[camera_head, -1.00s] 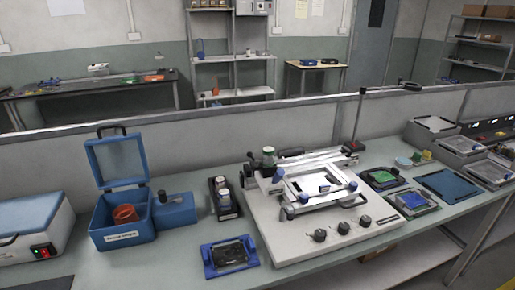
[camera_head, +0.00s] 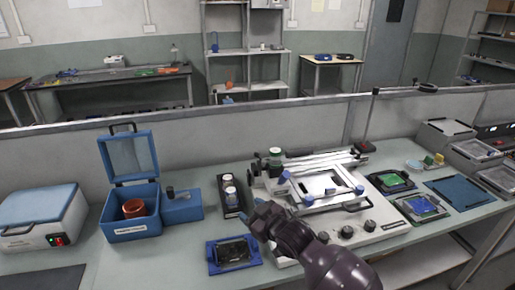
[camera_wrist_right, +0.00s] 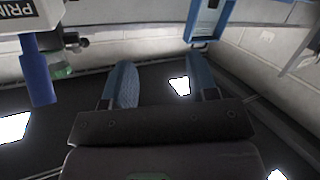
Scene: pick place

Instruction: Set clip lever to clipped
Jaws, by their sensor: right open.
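A white printer-like machine (camera_head: 385,236) with a silver frame (camera_head: 335,207) stands on the bench. Small blue clamp-like parts (camera_head: 308,200) sit at the frame's corners; I cannot tell which one is the clip lever. My right gripper (camera_head: 262,206) is over the machine's front left, close to the frame. In the right wrist view its two blue fingers (camera_wrist_right: 163,78) are apart with nothing between them. That view also shows a blue peg-like part (camera_wrist_right: 38,78) at the left and a blue-edged bracket (camera_wrist_right: 208,20) at the top. My left gripper is not in view.
A blue tray with a dark plate (camera_head: 234,253) lies left of my right gripper. A dark holder with jars (camera_head: 231,197) and an open blue box (camera_head: 131,214) stand further left. Boards (camera_head: 423,207) and a blue mat (camera_head: 459,191) lie to the right.

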